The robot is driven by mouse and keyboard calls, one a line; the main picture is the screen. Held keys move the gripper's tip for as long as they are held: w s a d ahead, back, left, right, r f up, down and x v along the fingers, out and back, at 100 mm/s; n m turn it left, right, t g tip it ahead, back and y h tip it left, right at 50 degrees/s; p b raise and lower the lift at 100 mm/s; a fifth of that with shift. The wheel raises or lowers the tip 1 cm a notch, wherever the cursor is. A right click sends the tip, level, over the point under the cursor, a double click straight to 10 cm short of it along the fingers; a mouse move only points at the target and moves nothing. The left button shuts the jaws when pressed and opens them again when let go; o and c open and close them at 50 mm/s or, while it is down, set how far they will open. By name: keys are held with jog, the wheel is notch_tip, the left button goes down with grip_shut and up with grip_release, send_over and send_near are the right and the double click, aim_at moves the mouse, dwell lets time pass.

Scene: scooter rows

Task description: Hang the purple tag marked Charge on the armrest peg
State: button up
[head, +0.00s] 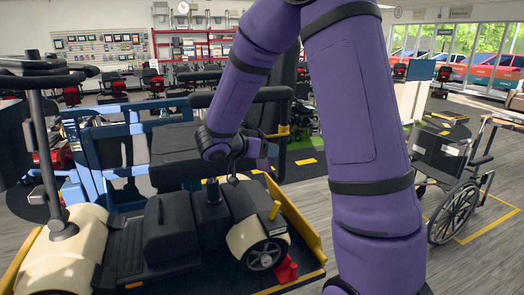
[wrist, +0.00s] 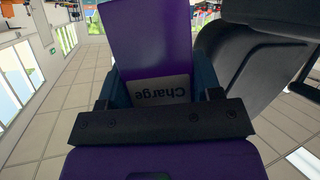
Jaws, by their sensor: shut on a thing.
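The purple tag (wrist: 150,40) is in my gripper (wrist: 160,88) in the wrist view. Its pale label reads "Charge", upside down in the picture. The jaws are shut on the tag's lower part. In the head view my gripper (head: 234,172) is small and dark, beside the scooter's seat and above its rear; I cannot make out the tag there. A black armrest (head: 262,96) runs behind my arm. A yellow piece (head: 278,133) shows near its right end, but I cannot tell whether this is the armrest peg.
The cream and black scooter (head: 250,236) stands on a yellow-edged platform. A blue frame (head: 105,135) is behind it. A wheelchair (head: 455,200) stands at the right. A large black curved part (wrist: 262,60) is close on the wrist view's right. Tiled floor (wrist: 60,110) is open at left.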

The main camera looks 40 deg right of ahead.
jog(key=shift+s+d, duration=0.2)
jog(key=shift+d, duration=0.4)
jog(key=shift+s+d, duration=0.15)
jog(key=shift+d, duration=0.45)
dwell(0.7)
jog(key=shift+s+d+f, duration=0.15)
jog(key=shift+s+d, duration=0.05)
jog(key=shift+d, duration=0.15)
jog(key=shift+s+d+f, duration=0.1)
jog(key=shift+s+d, duration=0.05)
jog(key=shift+d, duration=0.1)
jog(key=shift+s+d+f, duration=0.15)
jog(key=shift+s+f, duration=0.1)
jog(key=shift+f, duration=0.6)
jog(key=shift+c, duration=0.3)
jog(key=shift+w+d+f, duration=0.2)
jog(key=shift+d, duration=0.1)
jog(key=shift+c, duration=0.3)
jog(key=shift+r, duration=0.1)
jog(key=shift+c, duration=0.5)
jog(key=shift+w+r, duration=0.1)
jog(key=shift+a, duration=0.1)
